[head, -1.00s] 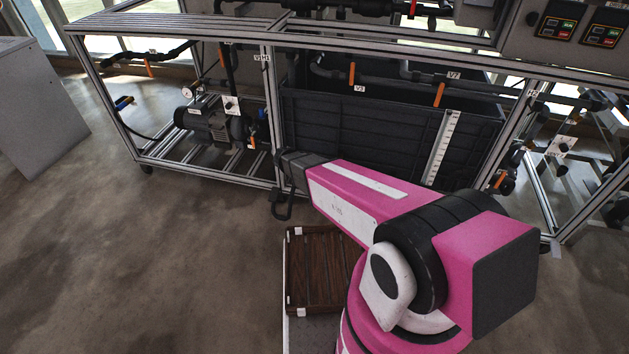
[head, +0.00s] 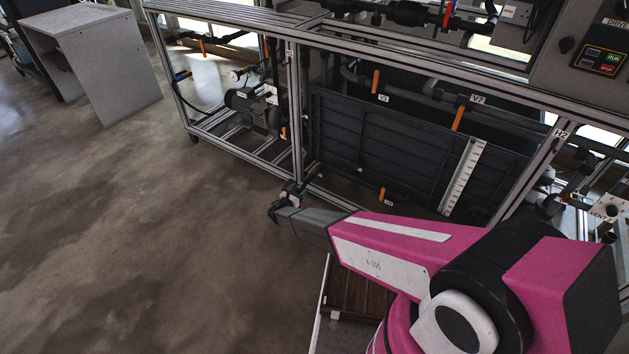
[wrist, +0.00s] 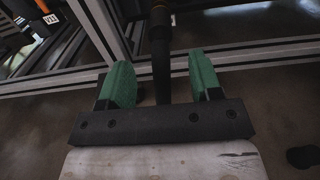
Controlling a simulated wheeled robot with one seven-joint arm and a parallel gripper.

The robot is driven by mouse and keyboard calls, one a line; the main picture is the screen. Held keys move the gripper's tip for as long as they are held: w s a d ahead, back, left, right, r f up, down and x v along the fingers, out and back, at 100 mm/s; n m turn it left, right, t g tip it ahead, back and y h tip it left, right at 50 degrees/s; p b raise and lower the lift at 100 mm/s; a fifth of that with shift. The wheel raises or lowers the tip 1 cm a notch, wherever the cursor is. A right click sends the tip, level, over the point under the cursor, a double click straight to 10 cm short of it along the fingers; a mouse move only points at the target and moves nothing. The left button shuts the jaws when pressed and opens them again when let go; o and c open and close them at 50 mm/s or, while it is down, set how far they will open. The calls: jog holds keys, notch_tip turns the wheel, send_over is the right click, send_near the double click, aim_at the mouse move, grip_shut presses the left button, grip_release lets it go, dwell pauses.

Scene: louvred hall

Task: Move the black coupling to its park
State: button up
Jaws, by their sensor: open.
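A black upright cylindrical piece with a thin gold ring (wrist: 160,45) stands between and beyond the fingers in the wrist view. It looks like the black coupling, but its lower end merges with the dark gripper body, so I cannot tell whether it touches. My gripper (wrist: 161,72) has two green fingers spread apart, with no finger seen pressing on the piece. In the head view my gripper (head: 277,211) is small and dark, low in front of the frame's lower rail. The coupling cannot be made out there. I cannot identify its park in either view.
An aluminium-framed rig (head: 297,110) with a dark ribbed tank (head: 400,140), pipes and orange-handled valves fills the back. A pump (head: 250,108) sits at its left. A brown slatted crate (head: 352,297) is partly hidden below my arm. A grey cabinet (head: 95,55) stands upper left. The left floor is clear.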

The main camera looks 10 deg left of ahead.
aim_at(307, 182)
jog(key=shift+x, duration=4.75)
jog(key=shift+r, duration=0.1)
grip_shut()
